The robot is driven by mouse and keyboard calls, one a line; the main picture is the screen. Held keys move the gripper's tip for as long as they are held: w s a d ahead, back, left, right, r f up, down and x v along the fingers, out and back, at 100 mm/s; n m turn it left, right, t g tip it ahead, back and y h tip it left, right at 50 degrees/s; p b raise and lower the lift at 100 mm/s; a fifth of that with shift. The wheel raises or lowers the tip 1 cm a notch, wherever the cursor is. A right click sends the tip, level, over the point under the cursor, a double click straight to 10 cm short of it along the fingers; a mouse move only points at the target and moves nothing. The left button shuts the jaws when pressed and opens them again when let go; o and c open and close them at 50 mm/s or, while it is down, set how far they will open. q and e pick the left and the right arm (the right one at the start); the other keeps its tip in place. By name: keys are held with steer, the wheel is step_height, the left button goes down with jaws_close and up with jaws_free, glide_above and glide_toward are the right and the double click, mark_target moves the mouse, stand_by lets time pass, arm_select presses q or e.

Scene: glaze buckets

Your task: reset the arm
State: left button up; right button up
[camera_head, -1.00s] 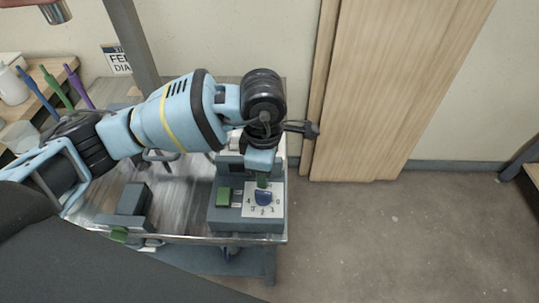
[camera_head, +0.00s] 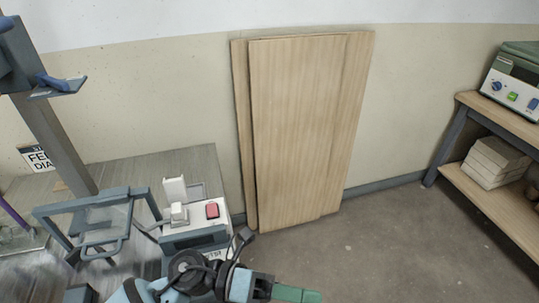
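My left arm (camera_head: 195,282) shows at the bottom of the view, light blue with black joints and a dark cable. My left gripper (camera_head: 292,294) is at the lower edge, with a green finger pointing right, over the floor past the bench's right end. It touches nothing that I can see. Only part of the gripper shows, so its opening cannot be judged. My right gripper is out of view.
A white box with a red switch (camera_head: 212,210) stands on the bench just behind my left arm. A grey frame (camera_head: 100,222) is left of it. Wooden panels (camera_head: 300,130) lean on the wall. A shelf (camera_head: 490,205) stands right; the floor between is clear.

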arm_select(q)
steer(key=w+a+n+t+p, duration=0.1)
steer(key=w+a+n+t, duration=0.15)
steer(key=n+t, duration=0.6)
steer(key=w+a+n+t+p, duration=0.1)
steer(key=w+a+n+t, duration=0.15)
steer(key=n+t, duration=0.6)
steer(key=a+f+n+t+y, duration=0.3)
steer(key=a+f+n+y, duration=0.6)
steer(key=n, duration=0.5)
steer(key=s+a+f+n+g+y+p, duration=0.1)
steer(key=s+a+f+n+g+y, duration=0.2)
steer(key=s+a+f+n, duration=0.2)
steer(key=s+a+f+n+g+y+p, duration=0.1)
steer(key=s+a+f+n+g+y, duration=0.3)
steer(key=s+f, duration=0.7)
steer(key=s+a+n, duration=0.1)
steer(key=s+a, duration=0.1)
steer(key=s, duration=0.1)
steer(key=shift+s+a+f, duration=0.2)
steer(key=shift+s+a, duration=0.05)
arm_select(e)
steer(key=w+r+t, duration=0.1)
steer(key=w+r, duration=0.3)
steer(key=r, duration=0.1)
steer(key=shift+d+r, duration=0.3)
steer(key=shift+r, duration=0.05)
